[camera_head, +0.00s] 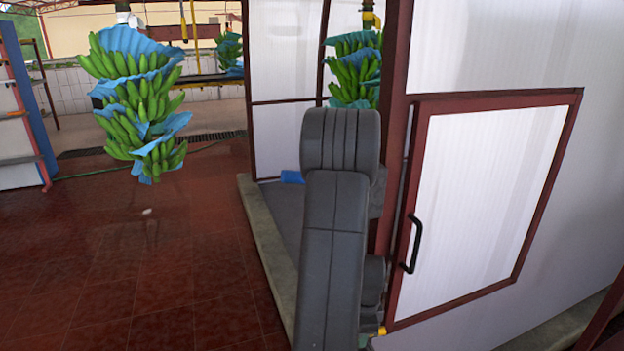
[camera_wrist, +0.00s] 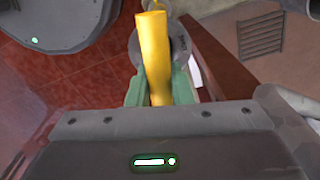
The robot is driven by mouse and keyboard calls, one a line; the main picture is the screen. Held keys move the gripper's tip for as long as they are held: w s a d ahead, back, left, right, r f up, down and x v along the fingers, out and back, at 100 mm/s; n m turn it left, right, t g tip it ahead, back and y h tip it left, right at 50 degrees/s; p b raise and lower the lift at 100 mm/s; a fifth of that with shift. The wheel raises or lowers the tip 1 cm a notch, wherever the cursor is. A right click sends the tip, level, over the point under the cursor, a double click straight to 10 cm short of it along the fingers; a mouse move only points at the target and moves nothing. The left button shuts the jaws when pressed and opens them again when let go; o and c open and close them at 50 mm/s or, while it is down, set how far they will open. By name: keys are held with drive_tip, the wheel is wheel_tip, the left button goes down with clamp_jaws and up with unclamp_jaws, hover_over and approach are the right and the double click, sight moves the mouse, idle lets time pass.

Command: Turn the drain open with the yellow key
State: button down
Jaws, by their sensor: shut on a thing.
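My gripper (camera_wrist: 159,88) has green fingers and is shut on the yellow key (camera_wrist: 154,45) in the wrist view. The key is a smooth yellow bar that stands up between the fingers. A grey round part (camera_wrist: 180,48) shows behind the key's upper end. I cannot tell whether it is the drain, or whether the key touches it. In the head view only a small bit of the yellow key (camera_head: 382,330) shows at the bottom, beside my grey arm. My arm hides most of the gripper there.
A white panel door (camera_head: 490,190) with a red frame and black handle (camera_head: 413,245) stands at the right. Green banana bunches (camera_head: 140,95) with blue sheets hang at the left and behind my arm. A concrete kerb (camera_head: 262,235) edges the enclosure. The red tiled floor (camera_head: 150,260) is mostly clear.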

drive_tip(key=c, duration=0.8)
unclamp_jaws()
drive_tip(key=shift+c, duration=0.2)
drive_tip(key=shift+r, duration=0.1)
drive_tip(key=shift+r+p, duration=3.1)
drive_tip(key=shift+r, duration=1.1)
drive_tip(key=shift+f, duration=0.15)
drive_tip(key=shift+f+b, duration=2.95)
drive_tip(key=shift+f, duration=1)
drive_tip(key=shift+r, duration=0.1)
